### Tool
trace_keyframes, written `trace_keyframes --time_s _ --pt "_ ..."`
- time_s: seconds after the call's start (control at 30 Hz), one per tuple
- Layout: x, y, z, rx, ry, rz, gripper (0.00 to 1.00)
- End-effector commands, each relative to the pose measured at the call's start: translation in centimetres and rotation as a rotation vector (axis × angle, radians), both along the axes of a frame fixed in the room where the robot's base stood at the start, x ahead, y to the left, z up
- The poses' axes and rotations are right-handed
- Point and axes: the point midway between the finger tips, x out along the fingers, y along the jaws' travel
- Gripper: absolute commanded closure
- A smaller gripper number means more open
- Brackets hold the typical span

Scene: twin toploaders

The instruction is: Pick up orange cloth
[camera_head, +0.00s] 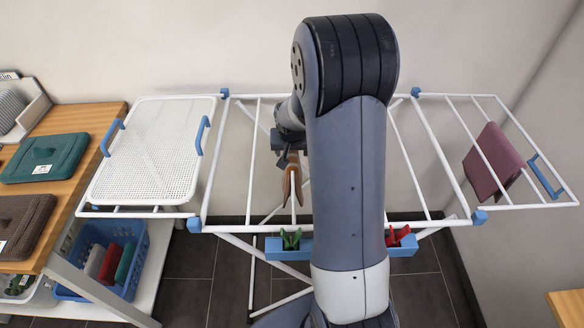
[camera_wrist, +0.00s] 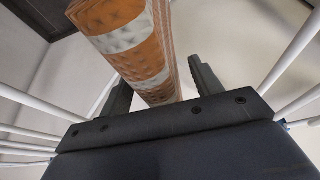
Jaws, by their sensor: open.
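The orange cloth (camera_head: 291,182) hangs over a rail of the white drying rack, partly hidden by my arm in the head view. In the wrist view the cloth (camera_wrist: 135,42) is orange with white bands, folded narrow, and runs down between the two black fingers. My gripper (camera_wrist: 158,78) is open, with one finger on each side of the cloth and a visible gap at least on the left. In the head view my gripper (camera_head: 287,150) is at the top of the cloth, mostly behind my arm.
White rack rails (camera_head: 412,170) run on both sides of my arm. A maroon cloth (camera_head: 493,160) hangs at the right. A white perforated tray (camera_head: 150,150) lies on the left wing. Blue peg boxes (camera_head: 288,252) hang at the front. A wooden shelf (camera_head: 95,120) stands left.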

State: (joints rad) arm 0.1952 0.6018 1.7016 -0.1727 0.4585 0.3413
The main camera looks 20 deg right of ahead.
Motion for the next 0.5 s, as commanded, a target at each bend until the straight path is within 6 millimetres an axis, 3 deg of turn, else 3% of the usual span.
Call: trace_keyframes --time_s 0.2,0.5 --pt "0.01 0.00 0.04 0.000 0.000 0.000 0.41" --pt "0.00 0.00 0.03 0.000 0.000 0.000 0.65"
